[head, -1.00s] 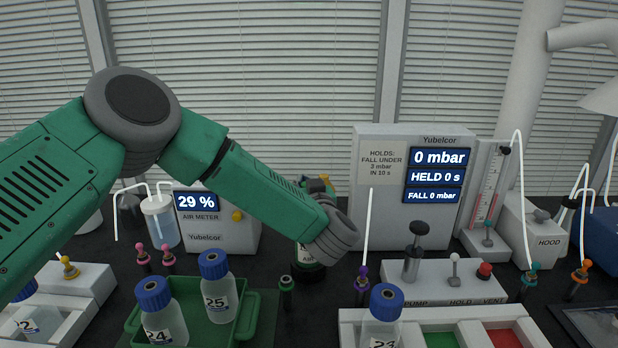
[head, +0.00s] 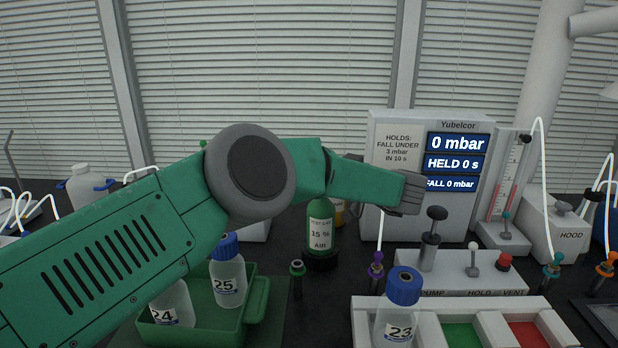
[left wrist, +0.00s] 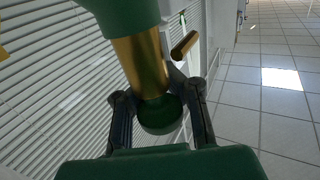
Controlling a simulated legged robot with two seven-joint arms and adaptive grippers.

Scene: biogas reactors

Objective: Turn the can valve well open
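The green gas can (head: 320,234), labelled 15 % AIR, stands upright on the bench in the head view, its top hidden behind my left arm. In the left wrist view, a brass body (left wrist: 147,62) leads from a green part to the valve's round green knob (left wrist: 161,115). A short brass outlet (left wrist: 184,45) sticks out beside it. My left gripper (left wrist: 158,100) has its dark fingers on either side of the knob, close against it, and looks shut on it. My right gripper is not in view.
A green tray (head: 258,300) with bottles stands left of the can. A pressure unit (head: 400,150) reading 0 mbar stands to the right, behind a pump panel (head: 465,268) with levers. Small coloured connectors stand close around the can.

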